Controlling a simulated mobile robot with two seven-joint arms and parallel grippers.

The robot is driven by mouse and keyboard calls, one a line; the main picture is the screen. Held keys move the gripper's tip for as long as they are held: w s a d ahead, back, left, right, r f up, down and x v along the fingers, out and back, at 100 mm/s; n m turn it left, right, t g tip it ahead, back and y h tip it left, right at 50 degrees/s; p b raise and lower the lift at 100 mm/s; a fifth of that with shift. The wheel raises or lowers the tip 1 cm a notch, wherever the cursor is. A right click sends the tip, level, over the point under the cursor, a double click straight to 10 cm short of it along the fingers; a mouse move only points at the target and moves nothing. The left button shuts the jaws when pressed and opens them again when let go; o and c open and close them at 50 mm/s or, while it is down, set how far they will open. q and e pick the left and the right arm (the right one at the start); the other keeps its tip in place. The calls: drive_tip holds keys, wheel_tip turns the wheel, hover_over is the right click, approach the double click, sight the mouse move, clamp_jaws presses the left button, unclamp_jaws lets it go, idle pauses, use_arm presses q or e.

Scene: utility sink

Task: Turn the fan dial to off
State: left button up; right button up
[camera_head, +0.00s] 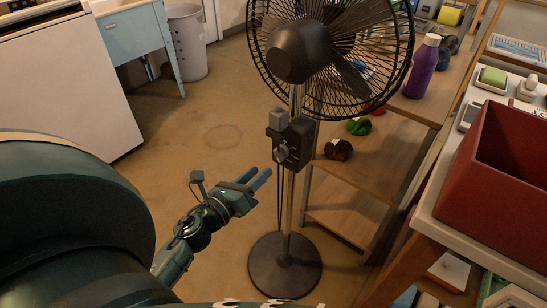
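A black standing fan (303,55) stands in the middle of the head view on a grey pole with a round dark base (285,266). A dark control box (298,142) is fixed to the pole below the fan head. A grey dial (281,155) sticks out of the box's left side; its setting is too small to read. My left gripper (263,173) is just below and left of the box, pointing up toward it. Its two blue fingers look apart, with nothing visible between them. It appears clear of the dial. My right gripper is not in view.
A wooden shelf (345,207) stands right of the fan, with a purple bottle (421,68) on top. A red bin (510,150) sits on the counter at right. A white-grey bin (187,42) stands at the back left. The floor left of the fan is clear.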

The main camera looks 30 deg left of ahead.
sight(277, 156)
use_arm(q)
drive_tip(key=w, duration=0.7)
drive_tip(key=shift+d+p, duration=0.25)
drive_tip(key=shift+p, duration=0.1)
drive_tip(key=shift+c, duration=0.6)
clamp_jaws()
